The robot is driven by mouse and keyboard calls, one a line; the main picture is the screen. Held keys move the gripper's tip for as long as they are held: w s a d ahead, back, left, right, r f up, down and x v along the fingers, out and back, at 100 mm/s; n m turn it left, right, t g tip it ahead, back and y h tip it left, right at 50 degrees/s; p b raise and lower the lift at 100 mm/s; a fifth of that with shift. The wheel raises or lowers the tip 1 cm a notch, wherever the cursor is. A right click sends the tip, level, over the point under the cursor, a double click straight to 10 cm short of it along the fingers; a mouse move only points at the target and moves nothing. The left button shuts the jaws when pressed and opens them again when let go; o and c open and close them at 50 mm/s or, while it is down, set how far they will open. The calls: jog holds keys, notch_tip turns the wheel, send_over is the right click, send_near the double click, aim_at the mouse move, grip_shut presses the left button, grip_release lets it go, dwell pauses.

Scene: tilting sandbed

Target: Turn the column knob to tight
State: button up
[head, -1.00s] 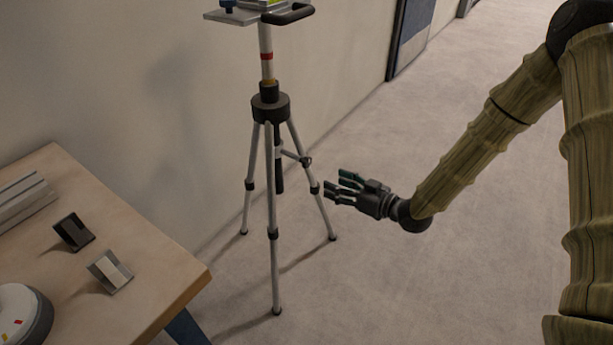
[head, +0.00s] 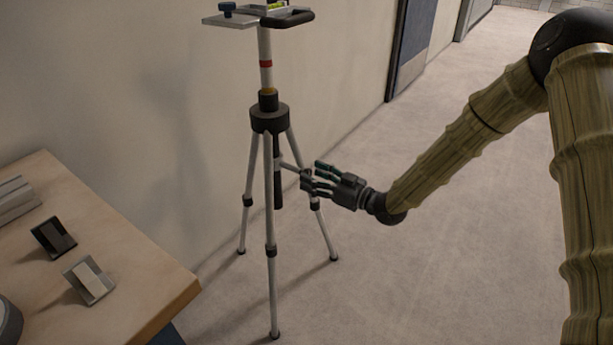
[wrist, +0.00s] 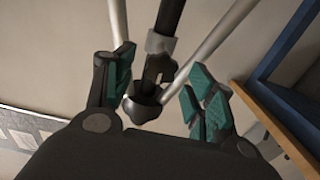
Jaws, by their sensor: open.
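The column knob is a dark round cap (wrist: 143,108) on the end of a short arm that sticks out from the tripod's centre column. In the wrist view it sits between my open fingers, closer to the left finger. In the head view my gripper (head: 313,176) is at the knob's end of the side arm, and its fingers partly hide the knob. The green-padded fingers are spread apart and also show in the wrist view (wrist: 160,76). The tripod (head: 270,118) stands upright on three silver legs. I cannot read any tight marking or tell the knob's turn.
The wall (head: 130,80) is behind the tripod. A tripod leg (head: 325,232) runs close below my gripper. Carpet to the right is free.

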jog(key=shift+x, duration=1.45)
jog(key=c, duration=1)
